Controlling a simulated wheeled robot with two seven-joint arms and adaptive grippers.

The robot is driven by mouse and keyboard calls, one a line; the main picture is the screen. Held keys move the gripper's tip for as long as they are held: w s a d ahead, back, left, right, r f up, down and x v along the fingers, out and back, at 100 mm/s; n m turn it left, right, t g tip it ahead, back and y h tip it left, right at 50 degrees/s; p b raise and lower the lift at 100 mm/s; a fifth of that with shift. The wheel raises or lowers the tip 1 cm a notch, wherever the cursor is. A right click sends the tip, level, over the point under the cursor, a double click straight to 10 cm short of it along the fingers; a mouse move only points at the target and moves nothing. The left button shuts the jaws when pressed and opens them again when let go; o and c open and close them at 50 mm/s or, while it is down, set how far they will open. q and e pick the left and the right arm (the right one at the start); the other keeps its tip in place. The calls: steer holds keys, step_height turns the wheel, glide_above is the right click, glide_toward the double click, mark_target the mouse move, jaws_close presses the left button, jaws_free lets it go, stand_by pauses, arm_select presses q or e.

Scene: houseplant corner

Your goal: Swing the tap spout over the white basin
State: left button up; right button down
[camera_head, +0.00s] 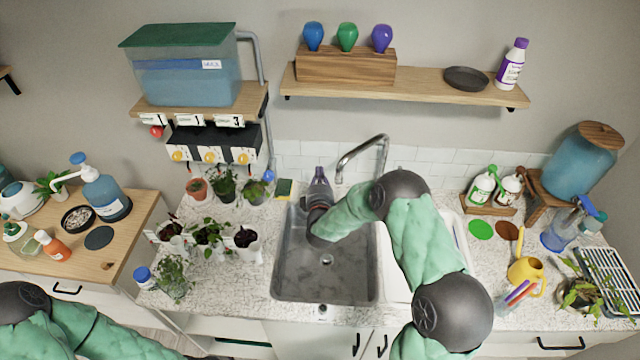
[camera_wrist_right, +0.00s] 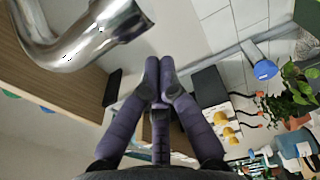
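The chrome tap spout (camera_head: 360,150) rises behind the sinks and curves to the left. Its outlet hangs near the back right corner of the grey basin (camera_head: 325,280). The white basin (camera_head: 394,280) is to the right of the grey one, and my right arm hides much of it. My right gripper (camera_head: 319,178) is just left of the spout's outlet, over the back of the grey basin. In the right wrist view its fingertips (camera_wrist_right: 160,68) are together with nothing between them, and the spout (camera_wrist_right: 90,40) is apart from them at upper left. My left gripper is out of view.
Small potted plants (camera_head: 208,235) and a sponge (camera_head: 284,188) stand left of the grey basin. Soap bottles (camera_head: 482,187) stand right of the white basin. A wooden shelf (camera_head: 430,85) is above the tap. The grey basin looks empty.

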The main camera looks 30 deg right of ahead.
steer(key=s+d, duration=0.1)
steer(key=s+d+p, duration=0.1)
steer(key=s, duration=0.1)
stand_by(0.6)
